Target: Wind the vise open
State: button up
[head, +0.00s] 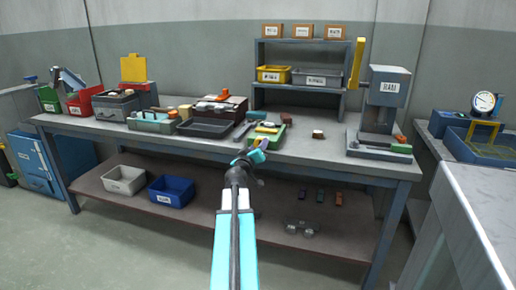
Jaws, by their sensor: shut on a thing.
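A small green vise-like body (283,132) stands near the front edge of the workbench, with a yellow piece (266,130) on it. My gripper (262,147) is at its near side, at the bench's front edge, and is shut on what appears to be the vise's handle. The handle itself is mostly hidden by my gripper and too small to make out. How far the vise jaws are apart cannot be told from here.
A shelf rack (300,41) stands behind. A white bin (124,181) and blue bin (171,191) sit below. A grey counter (490,205) stands at right.

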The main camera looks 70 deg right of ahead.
jog(key=shift+d, duration=0.1)
jog(key=o, duration=1)
jog(key=shift+o, duration=0.2)
jog(key=a+b, duration=0.2)
jog(key=a, duration=0.6)
jog(key=shift+s, duration=0.25)
